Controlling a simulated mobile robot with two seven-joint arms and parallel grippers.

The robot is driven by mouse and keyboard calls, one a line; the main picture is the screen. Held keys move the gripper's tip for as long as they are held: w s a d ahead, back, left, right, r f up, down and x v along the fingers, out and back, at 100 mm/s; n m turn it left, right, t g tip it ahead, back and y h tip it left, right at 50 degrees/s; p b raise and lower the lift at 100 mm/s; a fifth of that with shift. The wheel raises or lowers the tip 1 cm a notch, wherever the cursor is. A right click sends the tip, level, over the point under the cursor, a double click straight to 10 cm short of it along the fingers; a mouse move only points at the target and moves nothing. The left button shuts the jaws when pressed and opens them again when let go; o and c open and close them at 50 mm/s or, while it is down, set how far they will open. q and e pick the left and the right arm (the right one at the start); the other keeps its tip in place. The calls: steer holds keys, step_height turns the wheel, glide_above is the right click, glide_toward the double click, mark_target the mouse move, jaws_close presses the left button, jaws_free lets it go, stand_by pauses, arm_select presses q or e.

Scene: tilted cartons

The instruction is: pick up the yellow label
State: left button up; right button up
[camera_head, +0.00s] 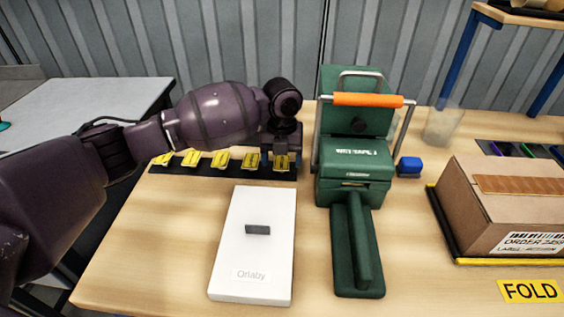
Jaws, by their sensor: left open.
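Several yellow labels lie in a row on a black strip (236,172) behind the white box. Clear ones are the label (191,158), another label (221,160) and another label (251,162). The rightmost yellow label (281,162) is directly under my left gripper (281,152). My left gripper is open and points down over that label, and its fingers partly cover it. I cannot tell whether the fingers touch the label. My left arm crosses above the left part of the strip. My right gripper is not in view.
A green tape machine (354,185) with an orange handle stands close right of my left gripper. A white box (252,245) lies in front. A blue block (409,167), a clear cup (444,125) and a cardboard carton (505,210) are further right. Bare table (150,250) shows at left.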

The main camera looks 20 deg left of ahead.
arm_select(q)
steer(key=shift+f, duration=0.3)
stand_by(0.5)
steer(key=c, duration=0.9)
